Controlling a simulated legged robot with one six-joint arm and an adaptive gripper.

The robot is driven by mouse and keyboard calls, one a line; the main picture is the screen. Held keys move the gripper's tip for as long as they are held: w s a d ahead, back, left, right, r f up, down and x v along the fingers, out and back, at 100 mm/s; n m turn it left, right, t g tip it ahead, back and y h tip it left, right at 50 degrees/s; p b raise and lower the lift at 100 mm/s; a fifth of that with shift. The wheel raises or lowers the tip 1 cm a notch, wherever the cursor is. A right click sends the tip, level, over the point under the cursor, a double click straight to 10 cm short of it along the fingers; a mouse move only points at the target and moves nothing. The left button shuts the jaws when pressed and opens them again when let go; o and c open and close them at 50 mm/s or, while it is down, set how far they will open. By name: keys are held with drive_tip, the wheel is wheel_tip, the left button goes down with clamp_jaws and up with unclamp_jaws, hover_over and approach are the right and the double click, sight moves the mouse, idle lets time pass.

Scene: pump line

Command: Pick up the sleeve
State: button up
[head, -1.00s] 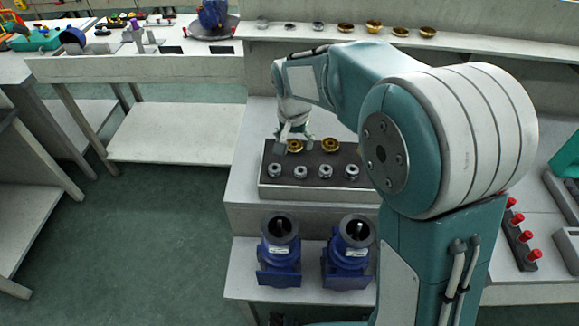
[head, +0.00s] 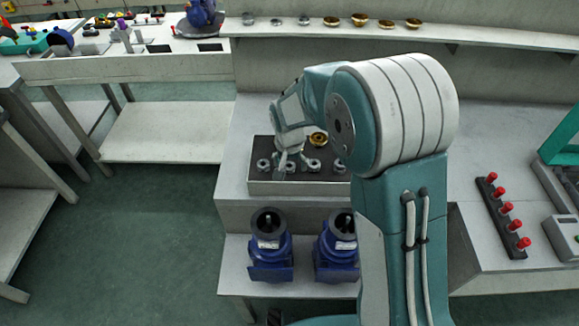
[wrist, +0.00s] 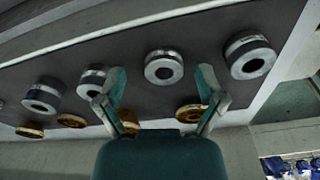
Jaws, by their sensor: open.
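Several silver ring-shaped sleeves stand in a row along the front of a dark-topped tray (head: 258,149); one at the left end (head: 263,165) and one to the right (head: 315,165) show in the head view. My gripper (head: 290,168) is over this front row and partly hides the sleeve there. In the wrist view, my gripper (wrist: 162,72) is open with its two fingers apart. One silver sleeve (wrist: 164,68) appears between the fingertips, and another (wrist: 93,80) is by the left finger. Nothing is held. Whether the fingers touch a sleeve cannot be told.
Brass rings sit behind the silver row; one (head: 318,139) shows beside my wrist. Two blue pump bodies (head: 270,252) stand on the lower shelf. More small parts line the upper shelf (head: 450,36). A strip with red knobs (head: 503,215) lies at right.

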drive_tip(key=shift+a, duration=0.1)
drive_tip(key=c, duration=1.1)
drive_tip(key=shift+a, duration=0.2)
clamp_jaws()
